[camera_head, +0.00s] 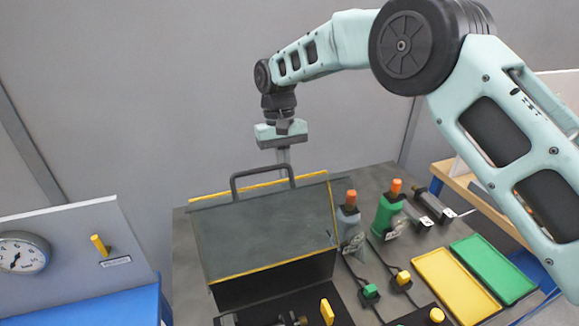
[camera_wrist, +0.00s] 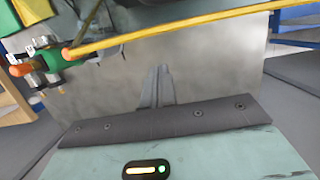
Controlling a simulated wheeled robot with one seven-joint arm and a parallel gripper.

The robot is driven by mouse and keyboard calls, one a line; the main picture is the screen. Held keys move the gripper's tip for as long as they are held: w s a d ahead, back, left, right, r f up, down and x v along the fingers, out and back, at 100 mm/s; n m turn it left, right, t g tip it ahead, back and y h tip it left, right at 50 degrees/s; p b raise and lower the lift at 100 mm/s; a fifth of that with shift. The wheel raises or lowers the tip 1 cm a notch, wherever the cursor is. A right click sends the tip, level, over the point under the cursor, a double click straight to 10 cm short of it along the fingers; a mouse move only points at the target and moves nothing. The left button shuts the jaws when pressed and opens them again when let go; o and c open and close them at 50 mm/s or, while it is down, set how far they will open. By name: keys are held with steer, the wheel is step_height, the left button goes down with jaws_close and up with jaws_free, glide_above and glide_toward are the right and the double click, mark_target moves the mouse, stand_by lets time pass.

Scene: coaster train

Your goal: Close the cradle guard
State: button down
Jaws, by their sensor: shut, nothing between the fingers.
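The cradle guard (camera_head: 265,235) is a grey see-through panel with yellow edges, standing tilted over a black base on the dark bench. A dark bar handle (camera_head: 262,172) rises from its upper edge. My gripper (camera_head: 284,158) points down by the handle's right side, its fingers shut and partly hidden behind the handle. I cannot tell whether they touch it. In the wrist view my shut fingers (camera_wrist: 155,75) show against a grey, see-through surface, and a yellow edge bar (camera_wrist: 180,27) crosses above them.
To the right of the guard stand a grey bottle (camera_head: 349,222) and a green bottle (camera_head: 389,212) with orange tops. A yellow tray (camera_head: 455,288) and a green tray (camera_head: 493,268) lie farther right. A panel with a gauge (camera_head: 23,254) stands at left.

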mark_target(289, 172)
steer(key=shift+s+d+r+p, duration=0.15)
steer(key=shift+s+d+p, duration=0.1)
steer(key=shift+s+p, duration=0.6)
steer(key=shift+s+d+r+p, duration=0.1)
steer(key=shift+s+d+p, duration=0.3)
steer(key=shift+s, duration=0.6)
steer(key=shift+a, duration=0.1)
